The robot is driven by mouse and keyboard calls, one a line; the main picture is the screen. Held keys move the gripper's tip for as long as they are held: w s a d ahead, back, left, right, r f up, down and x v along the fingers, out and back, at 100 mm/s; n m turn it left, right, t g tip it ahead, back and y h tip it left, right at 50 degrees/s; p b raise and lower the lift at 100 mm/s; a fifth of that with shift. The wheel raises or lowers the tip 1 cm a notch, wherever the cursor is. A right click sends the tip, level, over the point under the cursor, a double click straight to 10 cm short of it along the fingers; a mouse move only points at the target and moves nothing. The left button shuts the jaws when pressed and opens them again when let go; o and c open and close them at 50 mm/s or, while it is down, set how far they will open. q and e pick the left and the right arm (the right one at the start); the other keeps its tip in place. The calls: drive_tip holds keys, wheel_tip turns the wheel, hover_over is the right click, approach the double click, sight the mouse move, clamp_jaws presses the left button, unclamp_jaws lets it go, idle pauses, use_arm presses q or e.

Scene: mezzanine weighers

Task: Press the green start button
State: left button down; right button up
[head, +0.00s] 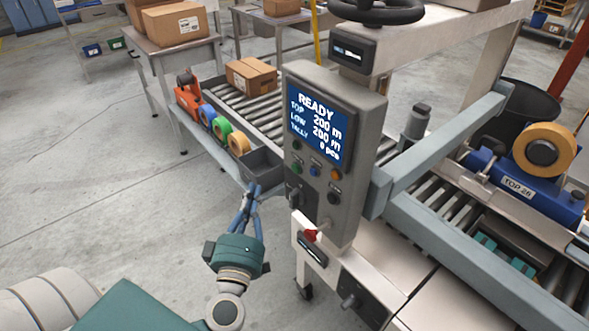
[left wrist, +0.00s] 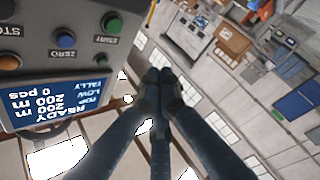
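The grey control panel (head: 355,190) has a lit screen (head: 320,124) reading READY, with TOP 200 m, LOW 200 m and TALLY 0 pcs. Below the screen, on the left side, is a green start button (head: 297,168) with a small green lamp above it. In the left wrist view the panel is upside down at left; the start button (left wrist: 112,22) looks dark there beside its START label. My left gripper (head: 254,189) is left of the panel, apart from it, fingers up. Its fingertips (left wrist: 159,76) meet with nothing between them. My right gripper is out of view.
A grey bin (head: 262,166) and tape rolls (head: 238,144) stand behind my gripper. Open floor lies left.

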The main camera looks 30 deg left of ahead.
sight(295, 169)
use_arm(q)
drive_tip(key=w+d, duration=0.3)
drive_tip(key=w, duration=0.5)
drive_tip(key=shift+d+p, duration=0.2)
drive_tip(key=shift+p, duration=0.2)
drive_tip(key=shift+w, duration=0.1)
idle(1.0)
drive_tip(key=shift+w+d+p, duration=0.15)
drive_tip(key=shift+w+p, duration=0.15)
